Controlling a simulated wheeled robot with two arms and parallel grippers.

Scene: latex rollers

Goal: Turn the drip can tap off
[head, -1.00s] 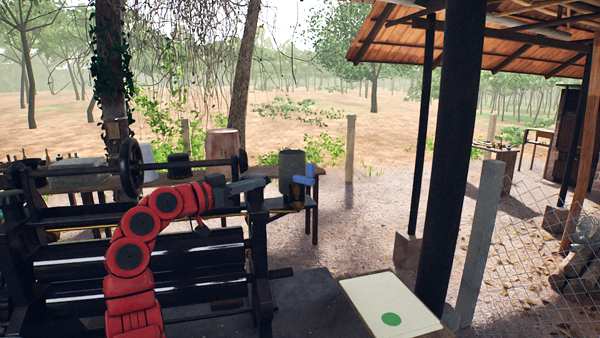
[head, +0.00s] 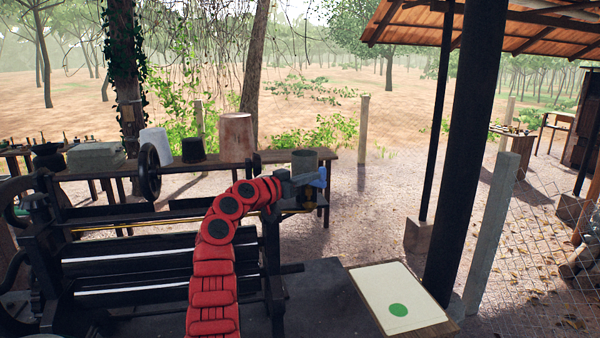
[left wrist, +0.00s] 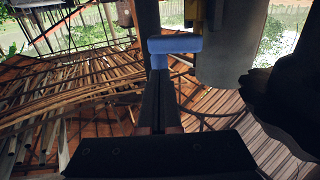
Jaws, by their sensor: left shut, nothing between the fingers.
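The drip can (head: 304,160) is a grey-green cylinder at the right end of the roller frame. Its blue tap handle (head: 320,177) shows at the can's lower right. In the left wrist view the handle (left wrist: 175,43) is a blue T-shape by the grey can wall (left wrist: 228,55), with a yellow brass tap body (left wrist: 196,12) above it. My left gripper (head: 308,183) is at the handle, shut and empty. In the left wrist view its dark fingers (left wrist: 160,78) reach up to the handle's left part; whether they touch cannot be told. My right gripper is out of view.
The black roller machine (head: 150,245) with its handwheel (head: 149,173) stands left of and below the arm. A bench behind holds a reddish bucket (head: 236,137) and other pots. A board with a green dot (head: 385,290) lies front right. Open ground lies right of the can.

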